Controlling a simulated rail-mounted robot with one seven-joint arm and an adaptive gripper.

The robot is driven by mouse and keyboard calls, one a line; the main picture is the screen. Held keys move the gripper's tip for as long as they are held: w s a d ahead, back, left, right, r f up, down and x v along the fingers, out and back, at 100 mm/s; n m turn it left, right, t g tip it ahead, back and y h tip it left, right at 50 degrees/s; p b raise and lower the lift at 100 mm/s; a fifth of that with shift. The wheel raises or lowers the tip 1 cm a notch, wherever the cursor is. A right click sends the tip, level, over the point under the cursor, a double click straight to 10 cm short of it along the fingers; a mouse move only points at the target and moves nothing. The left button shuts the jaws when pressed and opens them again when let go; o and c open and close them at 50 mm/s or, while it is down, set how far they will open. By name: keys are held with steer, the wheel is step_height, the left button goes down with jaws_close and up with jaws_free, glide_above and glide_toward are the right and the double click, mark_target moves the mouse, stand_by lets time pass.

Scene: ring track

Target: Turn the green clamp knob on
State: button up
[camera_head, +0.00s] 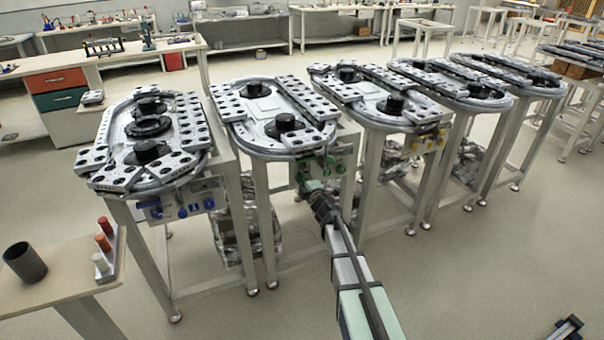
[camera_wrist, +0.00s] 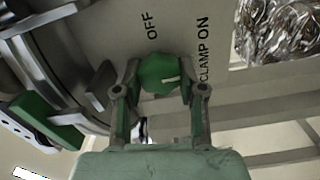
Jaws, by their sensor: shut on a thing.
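The green clamp knob (camera_wrist: 160,74) is in the middle of the wrist view, on a pale panel (camera_wrist: 185,30) with the words OFF and CLAMP ON. A light mark on the knob points towards the CLAMP ON side. My gripper (camera_wrist: 158,85) has its two fingers on either side of the knob and is shut on it. In the head view my gripper (camera_head: 312,187) reaches the front panel of the second ring track (camera_head: 282,117) from the left. Green controls (camera_head: 330,164) show there, and the fingers are too small to make out.
Another ring track with blue knobs (camera_head: 182,212) stands to the left, and one with yellow knobs (camera_head: 428,140) to the right. A side table (camera_head: 60,285) with a dark cup (camera_head: 25,262) is at the lower left.

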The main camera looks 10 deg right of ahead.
steer(key=shift+w+m, duration=0.1)
steer(key=shift+m, duration=0.2)
steer(key=o, duration=1.2)
steer(key=shift+c, duration=0.2)
steer(key=v, duration=1.2)
